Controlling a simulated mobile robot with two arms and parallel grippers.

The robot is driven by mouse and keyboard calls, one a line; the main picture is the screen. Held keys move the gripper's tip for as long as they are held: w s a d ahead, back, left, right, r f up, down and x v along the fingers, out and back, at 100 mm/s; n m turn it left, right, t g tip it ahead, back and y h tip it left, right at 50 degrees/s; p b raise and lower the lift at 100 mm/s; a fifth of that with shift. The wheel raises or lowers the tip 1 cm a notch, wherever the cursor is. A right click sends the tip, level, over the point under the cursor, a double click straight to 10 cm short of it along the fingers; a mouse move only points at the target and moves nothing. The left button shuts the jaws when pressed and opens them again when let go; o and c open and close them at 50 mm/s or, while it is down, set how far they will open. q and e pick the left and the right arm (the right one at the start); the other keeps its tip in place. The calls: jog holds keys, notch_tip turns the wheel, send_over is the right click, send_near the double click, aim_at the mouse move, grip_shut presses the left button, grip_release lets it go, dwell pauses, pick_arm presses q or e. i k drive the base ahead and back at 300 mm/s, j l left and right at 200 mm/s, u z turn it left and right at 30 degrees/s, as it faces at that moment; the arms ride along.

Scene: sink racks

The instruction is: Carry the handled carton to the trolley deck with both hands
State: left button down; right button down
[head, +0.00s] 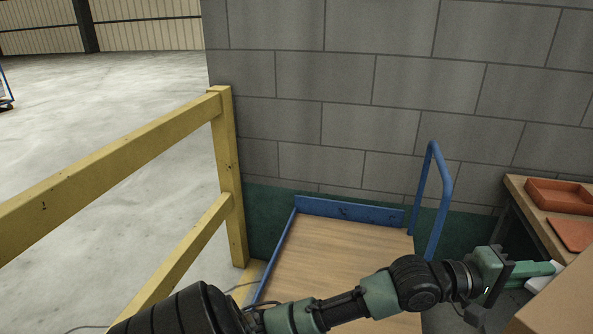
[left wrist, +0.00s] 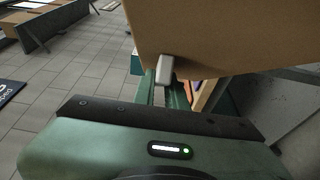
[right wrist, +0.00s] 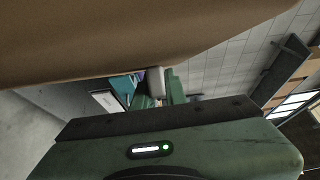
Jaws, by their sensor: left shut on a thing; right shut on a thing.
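The handled carton (head: 570,305), plain brown, is cut off at the lower right of the head view. My left gripper (head: 538,274) is at its left side, shut on a pale handle. The carton (left wrist: 235,35) and the pale handle (left wrist: 165,69) fill the top of the left wrist view, at my left fingers (left wrist: 165,92). In the right wrist view the carton (right wrist: 130,45) spans the top, and my right gripper (right wrist: 162,92) is shut on its other pale handle (right wrist: 155,82). The trolley deck (head: 335,255), wooden with a blue rim, lies empty where visible, left of the carton, partly behind my left arm.
A yellow railing (head: 228,170) stands left of the trolley. The trolley's blue push handle (head: 444,190) rises on its right side. A grey block wall (head: 350,90) is behind. A bench at right holds an orange tray (head: 560,197).

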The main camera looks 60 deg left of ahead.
aim_at(339, 273)
jog(key=u, duration=1.15)
jog(key=i+j+u, duration=0.2)
jog(key=i+u, duration=0.25)
jog(key=i, duration=0.45)
